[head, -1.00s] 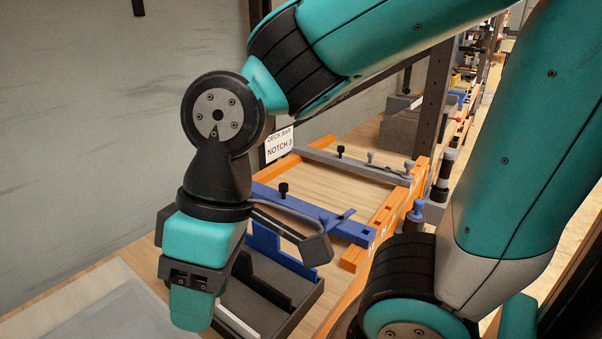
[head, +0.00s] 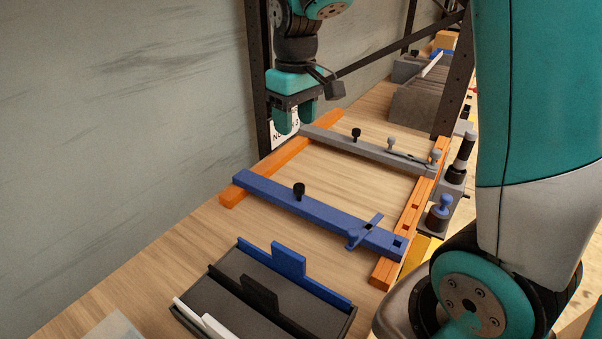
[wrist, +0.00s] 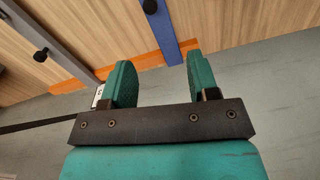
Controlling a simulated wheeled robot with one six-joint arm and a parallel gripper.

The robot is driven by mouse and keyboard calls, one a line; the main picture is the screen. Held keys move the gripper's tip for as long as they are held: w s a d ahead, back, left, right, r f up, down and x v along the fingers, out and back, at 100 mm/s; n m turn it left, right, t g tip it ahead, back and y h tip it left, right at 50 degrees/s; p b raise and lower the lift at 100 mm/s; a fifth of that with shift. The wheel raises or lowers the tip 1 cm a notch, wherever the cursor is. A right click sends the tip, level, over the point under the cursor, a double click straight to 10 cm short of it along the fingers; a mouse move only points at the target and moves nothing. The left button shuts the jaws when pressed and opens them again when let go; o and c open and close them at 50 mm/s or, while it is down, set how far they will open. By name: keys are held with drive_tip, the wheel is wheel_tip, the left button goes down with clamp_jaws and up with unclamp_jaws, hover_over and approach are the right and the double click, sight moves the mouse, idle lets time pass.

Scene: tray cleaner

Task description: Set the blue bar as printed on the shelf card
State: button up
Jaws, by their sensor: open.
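The blue bar (head: 315,213) lies across two orange rails, the far rail (head: 283,156) and the notched near rail (head: 408,235). It carries a black knob (head: 299,191) and a blue cross-shaped lever (head: 364,232) near its right end. Its left end shows in the wrist view (wrist: 163,32). The shelf card (head: 284,136) hangs on the dark post, mostly hidden behind my gripper; only part of its print shows. My gripper (head: 295,125) is open and empty, in front of the card and above the far rail. In the wrist view the fingers (wrist: 155,80) stand wide apart.
A grey bar (head: 370,150) with a black knob lies across the rails farther back. A dark tray (head: 240,300) with blue, black and white upright pieces stands in front. A blue-topped peg (head: 440,212) and a grey-topped peg (head: 464,152) stand right of the rails. Bare wood lies between the bars.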

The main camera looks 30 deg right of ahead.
sight(299, 185)
drive_tip(key=f, duration=0.5)
drive_tip(key=d+f, duration=0.1)
drive_tip(key=f, duration=0.5)
drive_tip(key=w+f+p, duration=0.1)
drive_tip(key=f, duration=0.5)
drive_tip(key=shift+d+f, duration=0.2)
drive_tip(key=shift+c, duration=0.5)
clamp_jaws()
